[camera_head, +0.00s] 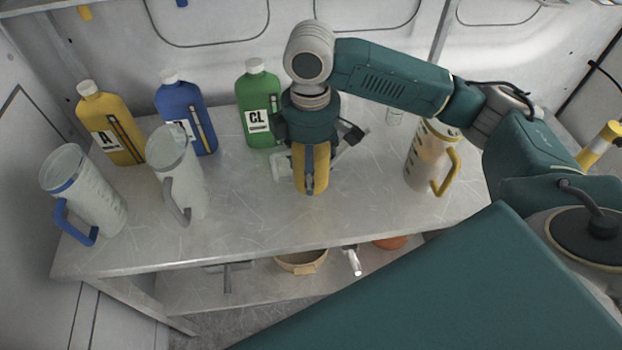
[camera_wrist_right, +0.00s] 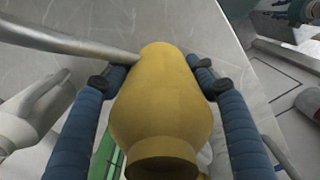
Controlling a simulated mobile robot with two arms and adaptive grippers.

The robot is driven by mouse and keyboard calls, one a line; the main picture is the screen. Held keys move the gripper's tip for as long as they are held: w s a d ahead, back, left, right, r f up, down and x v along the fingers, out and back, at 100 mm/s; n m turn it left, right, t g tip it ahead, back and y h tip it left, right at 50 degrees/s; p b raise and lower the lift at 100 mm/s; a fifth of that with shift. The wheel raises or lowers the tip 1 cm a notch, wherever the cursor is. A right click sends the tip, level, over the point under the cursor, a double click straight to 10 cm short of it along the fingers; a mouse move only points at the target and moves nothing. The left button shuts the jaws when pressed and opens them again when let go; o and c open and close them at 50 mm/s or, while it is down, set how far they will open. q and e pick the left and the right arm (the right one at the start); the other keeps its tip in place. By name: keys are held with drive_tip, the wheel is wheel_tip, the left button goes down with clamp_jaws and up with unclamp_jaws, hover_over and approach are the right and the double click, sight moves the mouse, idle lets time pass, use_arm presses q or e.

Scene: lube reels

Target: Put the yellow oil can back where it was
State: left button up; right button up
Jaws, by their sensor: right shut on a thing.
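The yellow oil can (camera_head: 311,172) is upright in the head view, over the middle of the grey worktop. My right gripper (camera_head: 312,150) comes down from above and is shut on it. In the right wrist view the can's yellow body (camera_wrist_right: 160,105) lies between the two blue fingers of the right gripper (camera_wrist_right: 155,80). A silver tube (camera_wrist_right: 75,40) runs up to the can from the left there. I cannot tell whether the can's base touches the worktop. My left gripper is in neither view.
A green bottle (camera_head: 258,110) stands close behind left of the can. Blue (camera_head: 195,115) and yellow (camera_head: 108,130) bottles and two translucent jugs (camera_head: 85,195) (camera_head: 178,175) stand farther left. A yellow-handled jug (camera_head: 425,160) stands right. The front worktop (camera_head: 290,225) is clear.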

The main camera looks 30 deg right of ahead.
sight(321, 158)
drive_tip(key=shift+f, duration=2.45)
drive_tip(key=o, duration=1.6)
drive_tip(key=shift+f, duration=0.1)
drive_tip(key=shift+c, duration=0.2)
wheel_tip(321, 158, up, 12)
drive_tip(key=shift+w+r+b, duration=0.1)
drive_tip(key=shift+r+b, duration=0.05)
drive_tip(key=shift+b, duration=0.4)
